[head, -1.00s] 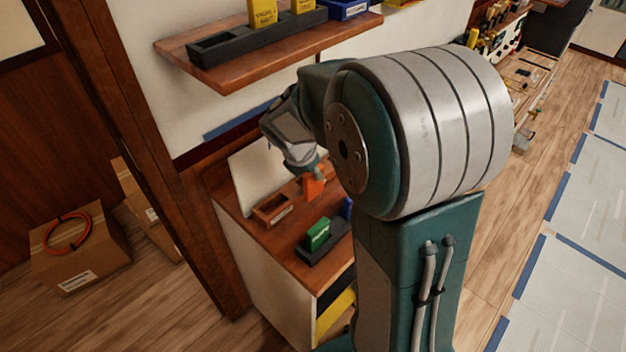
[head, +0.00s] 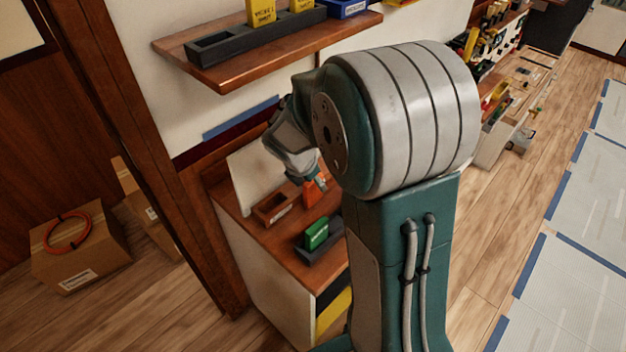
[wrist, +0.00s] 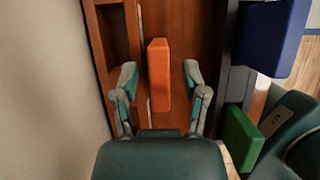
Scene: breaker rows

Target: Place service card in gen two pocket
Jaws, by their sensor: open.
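An orange card (head: 314,193) stands at the right end of a wooden pocketed tray (head: 270,212) on a cabinet. In the wrist view the orange card (wrist: 159,76) is between the spread fingers of my gripper (wrist: 160,75), with gaps on both sides. In the head view my gripper (head: 316,180) points down at that card. A green card (head: 316,233) stands in a dark rack (head: 325,262) nearer the front. The wrist view shows the green card (wrist: 241,138) and a blue card (wrist: 270,36) to the right. I cannot read which card or pocket is named.
A wall shelf (head: 225,74) above holds a dark rack (head: 213,48) with yellow cards and an empty slot, plus a blue bin (head: 347,8). A door post (head: 150,150) stands left of the cabinet. Cardboard boxes (head: 80,245) lie on the floor. Open floor is at right.

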